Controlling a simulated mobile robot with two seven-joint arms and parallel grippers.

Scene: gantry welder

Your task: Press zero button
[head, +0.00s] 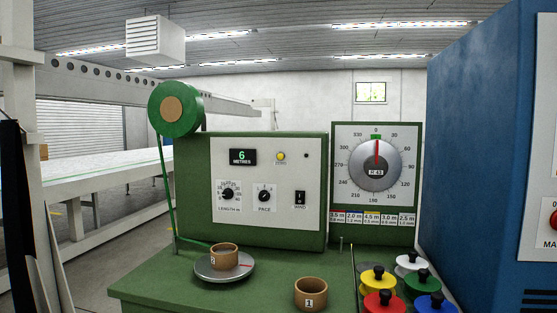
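A small round yellow button (281,157) sits on the white front panel (225,180) of a green machine (315,262). The tiny label under it is hard to read, but it looks like the zero button. To its left a display (243,157) shows a green 6 over the word METRES. A small dark dot (306,156) is to its right. Below are a LENGTH knob (228,194), a PACE knob (264,195) and a black rocker switch (300,199). Nothing covers the button. Neither of my grippers is in view.
A dial (375,165) with a red pointer stands right of the panel. A green reel (180,109) feeds ribbon to a cardboard core (224,257) on a turntable (241,268). Another core (311,293) and several coloured knobbed lids (379,278) stand in front. A blue cabinet (485,150) bounds the right.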

